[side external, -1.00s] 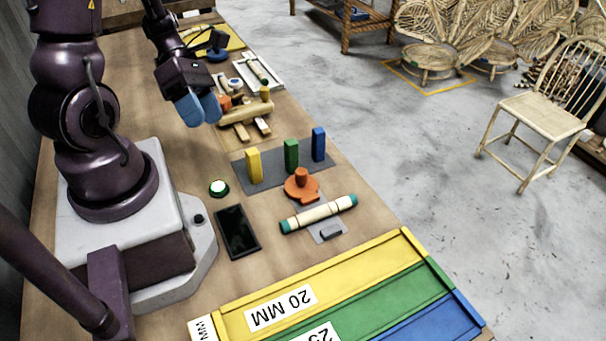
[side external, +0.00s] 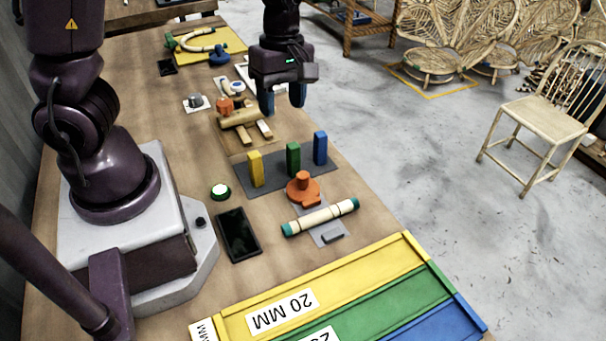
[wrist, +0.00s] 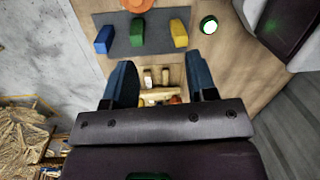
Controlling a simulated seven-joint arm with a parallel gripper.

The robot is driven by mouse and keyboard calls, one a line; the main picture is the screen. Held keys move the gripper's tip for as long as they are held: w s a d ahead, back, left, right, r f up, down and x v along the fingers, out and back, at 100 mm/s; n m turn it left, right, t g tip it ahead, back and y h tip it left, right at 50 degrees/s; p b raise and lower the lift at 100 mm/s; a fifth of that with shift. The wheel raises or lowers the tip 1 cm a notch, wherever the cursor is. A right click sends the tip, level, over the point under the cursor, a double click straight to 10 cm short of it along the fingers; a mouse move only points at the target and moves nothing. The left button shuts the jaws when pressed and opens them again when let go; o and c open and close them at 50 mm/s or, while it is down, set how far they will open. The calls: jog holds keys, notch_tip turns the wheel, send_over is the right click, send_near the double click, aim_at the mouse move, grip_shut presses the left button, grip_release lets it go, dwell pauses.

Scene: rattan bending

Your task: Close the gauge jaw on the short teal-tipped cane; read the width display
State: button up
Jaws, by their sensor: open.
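The short cane (side external: 320,217) with teal tips lies across a small grey plate (side external: 328,236) on the bench, just in front of the orange gauge piece (side external: 303,188). Whether the gauge touches the cane I cannot tell. A dark flat display (side external: 238,235) lies to the left of the cane; its screen looks blank. My gripper (side external: 283,98) is open and empty, above the far part of the bench, well away from the cane. In the wrist view, its two blue fingers (wrist: 160,85) stand apart, and the orange gauge piece (wrist: 135,4) is cut by the top edge.
Yellow (side external: 255,169), green (side external: 293,160) and blue (side external: 320,148) blocks stand on a grey mat between my gripper and the gauge. A green-rimmed button (side external: 220,191) sits left. Coloured bins (side external: 360,275) fill the near end. A wooden clamp-like fixture (side external: 240,118) lies near my gripper.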

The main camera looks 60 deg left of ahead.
jog(key=w+d+m+t+y, duration=0.1)
jog(key=w+d+m, duration=0.1)
jog(key=w+d, duration=0.1)
send_near(303, 174)
notch_tip(303, 174, down, 10)
jog(key=shift+f, duration=0.25)
dwell(0.3)
jog(key=shift+c, duration=0.5)
jog(key=c, duration=0.7)
jog(key=shift+d, duration=2.8)
